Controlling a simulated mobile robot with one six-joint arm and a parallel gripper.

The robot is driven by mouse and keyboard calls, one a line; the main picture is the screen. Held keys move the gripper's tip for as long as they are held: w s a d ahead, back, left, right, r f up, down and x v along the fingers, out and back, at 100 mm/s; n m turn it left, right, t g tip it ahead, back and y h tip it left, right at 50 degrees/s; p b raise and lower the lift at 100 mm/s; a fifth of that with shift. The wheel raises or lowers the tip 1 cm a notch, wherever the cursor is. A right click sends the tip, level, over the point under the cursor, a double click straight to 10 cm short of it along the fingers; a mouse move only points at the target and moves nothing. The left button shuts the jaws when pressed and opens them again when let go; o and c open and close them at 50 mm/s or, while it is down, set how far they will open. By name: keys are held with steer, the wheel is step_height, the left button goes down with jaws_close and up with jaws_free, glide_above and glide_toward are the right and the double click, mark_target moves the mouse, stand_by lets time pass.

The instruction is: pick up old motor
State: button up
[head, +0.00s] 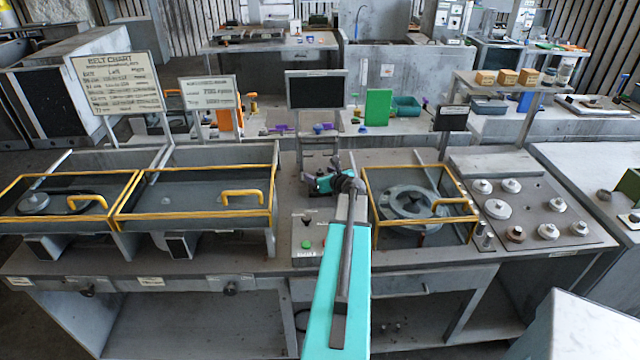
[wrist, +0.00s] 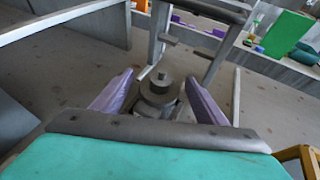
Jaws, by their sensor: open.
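A grey-brown stepped cylinder with a short stub on top, which looks like the old motor (wrist: 154,100), stands upright on the bench top in the wrist view. My gripper (wrist: 159,78) is open, with one purple finger on each side of the cylinder. I cannot tell whether the fingers touch it. Its lower part is partly hidden behind the dark gripper bar. In the head view my gripper (head: 322,182) is low over the middle of the bench, and I cannot make out the motor there.
A yellow-framed bay with a round grey housing (head: 410,203) lies right of my arm. Two yellow-framed bays (head: 195,190) lie to the left. A plate with several round knobs (head: 530,210) is at far right. A dark screen (head: 316,90) stands behind my gripper.

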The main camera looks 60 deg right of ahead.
steer(key=c, duration=1.4)
steer(key=shift+r, duration=0.15)
steer(key=shift+c, duration=0.2)
step_height(320, 180, up, 18)
steer(key=b, duration=0.3)
stand_by(0.5)
